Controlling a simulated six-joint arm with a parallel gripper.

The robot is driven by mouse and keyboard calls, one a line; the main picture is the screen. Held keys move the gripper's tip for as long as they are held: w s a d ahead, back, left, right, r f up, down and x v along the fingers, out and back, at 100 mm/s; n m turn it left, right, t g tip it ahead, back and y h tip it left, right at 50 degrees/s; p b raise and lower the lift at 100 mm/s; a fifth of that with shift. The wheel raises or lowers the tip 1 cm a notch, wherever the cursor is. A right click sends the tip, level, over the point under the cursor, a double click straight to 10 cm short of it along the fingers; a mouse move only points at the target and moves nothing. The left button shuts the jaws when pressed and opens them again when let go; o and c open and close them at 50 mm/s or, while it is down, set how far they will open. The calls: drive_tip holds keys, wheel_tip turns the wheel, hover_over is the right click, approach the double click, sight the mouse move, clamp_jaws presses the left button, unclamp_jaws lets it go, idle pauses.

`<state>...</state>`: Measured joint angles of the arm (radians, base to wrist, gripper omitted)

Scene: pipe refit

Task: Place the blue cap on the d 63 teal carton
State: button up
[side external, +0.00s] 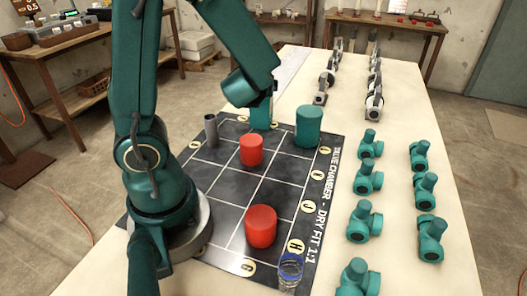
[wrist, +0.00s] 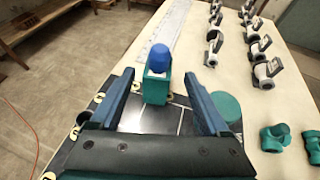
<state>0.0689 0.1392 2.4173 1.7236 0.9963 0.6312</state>
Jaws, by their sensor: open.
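The blue cap (wrist: 159,56) sits upright on top of the teal carton (wrist: 156,90) in the wrist view, with a pale band showing below it. The carton (side external: 262,114) also shows in the side view, standing at the far edge of the dark mat; the cap is hidden there behind my wrist. My gripper (wrist: 159,75) is open. Its two blue fingers lie to the left and right of the cap and carton in the picture, with gaps on both sides, and hold nothing. The carton's label cannot be read.
On the mat (side external: 225,180) stand two red cylinders (side external: 251,150) (side external: 261,227), a teal cylinder (side external: 309,126), a grey tube (side external: 211,130) and a clear blue-rimmed piece (side external: 290,270). Several teal pipe fittings (side external: 369,180) line the table's right side; grey valves (side external: 374,98) stand behind.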

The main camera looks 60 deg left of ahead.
drive_tip(key=s+d+f+n+g+h, duration=0.2)
drive_tip(key=s+d+n+g+h, duration=0.3)
drive_tip(key=s+n, duration=0.6)
drive_tip(key=w+d+r+n+t+h, duration=0.1)
drive_tip(key=d+n+t+h, duration=0.1)
drive_tip(key=d+n, duration=0.4)
drive_tip(key=w+d+r+n+t+h, duration=0.1)
drive_tip(key=d+r+n+h, duration=0.1)
drive_tip(key=d+n+h, duration=0.2)
drive_tip(key=d+n, duration=0.3)
drive_tip(key=d, duration=0.2)
drive_tip(key=shift+d+r+t+h, duration=0.15)
drive_tip(key=shift+d+t+h, duration=0.15)
drive_tip(key=shift+d+t, duration=0.1)
